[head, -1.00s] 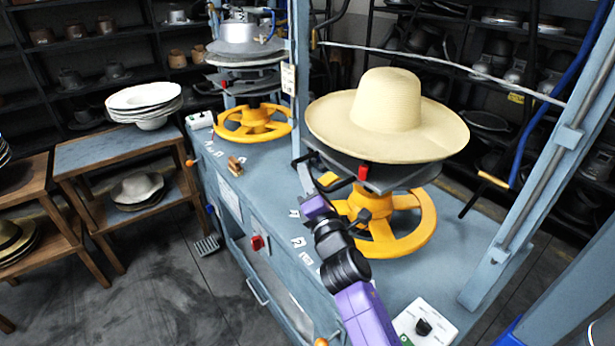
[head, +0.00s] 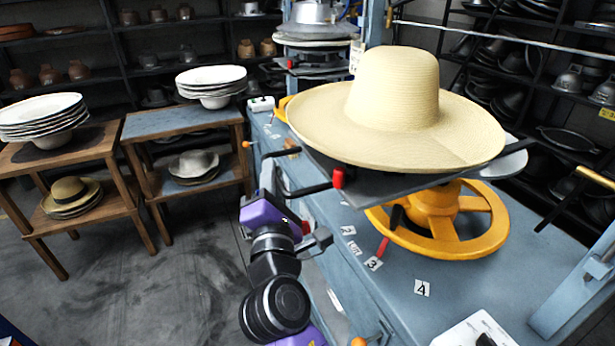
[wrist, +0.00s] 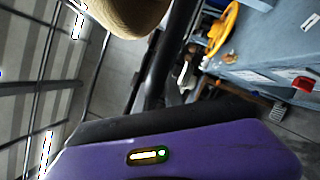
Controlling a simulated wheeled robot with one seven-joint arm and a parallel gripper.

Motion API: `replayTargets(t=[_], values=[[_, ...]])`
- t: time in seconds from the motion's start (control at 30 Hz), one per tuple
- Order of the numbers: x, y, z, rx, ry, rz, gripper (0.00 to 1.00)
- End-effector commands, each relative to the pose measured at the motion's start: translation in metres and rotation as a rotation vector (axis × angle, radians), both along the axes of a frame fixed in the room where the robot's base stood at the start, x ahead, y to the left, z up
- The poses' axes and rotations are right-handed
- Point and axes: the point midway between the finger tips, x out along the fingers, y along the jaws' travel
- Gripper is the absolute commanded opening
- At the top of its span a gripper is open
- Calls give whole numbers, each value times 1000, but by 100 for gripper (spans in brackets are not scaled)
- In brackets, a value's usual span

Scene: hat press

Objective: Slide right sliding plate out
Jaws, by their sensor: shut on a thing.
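The right sliding plate (head: 355,179) is a grey slab carrying a wide-brimmed straw hat (head: 395,105). It sits off to the left of the yellow handwheel (head: 440,215), overhanging the bench's front edge. A black handle (head: 308,189) with a red tab (head: 338,178) projects from its left side. My gripper (head: 270,180) is at the outer end of this handle and shut on it; the fingertips are mostly hidden by my purple wrist. In the wrist view, a dark bar (wrist: 170,60) runs towards my gripper, with the hat (wrist: 130,12) above.
The blue bench (head: 450,290) has number labels and a white control box (head: 475,332). A second press (head: 315,40) stands behind. Wooden side tables (head: 185,120) with stacked hats stand at the left. The floor (head: 180,265) between them and the bench is clear.

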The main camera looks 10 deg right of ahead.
Motion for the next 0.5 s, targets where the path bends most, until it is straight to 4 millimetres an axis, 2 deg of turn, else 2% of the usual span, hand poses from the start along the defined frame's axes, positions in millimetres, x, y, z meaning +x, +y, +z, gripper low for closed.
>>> replayTargets(t=[0.03, 0.2, 0.5], values=[[-4, 13, -4, 1, 2, 6, 0], [-11, 36, -3, -1, 3, 3, 0], [-17, 53, -2, 0, 5, 2, 0]])
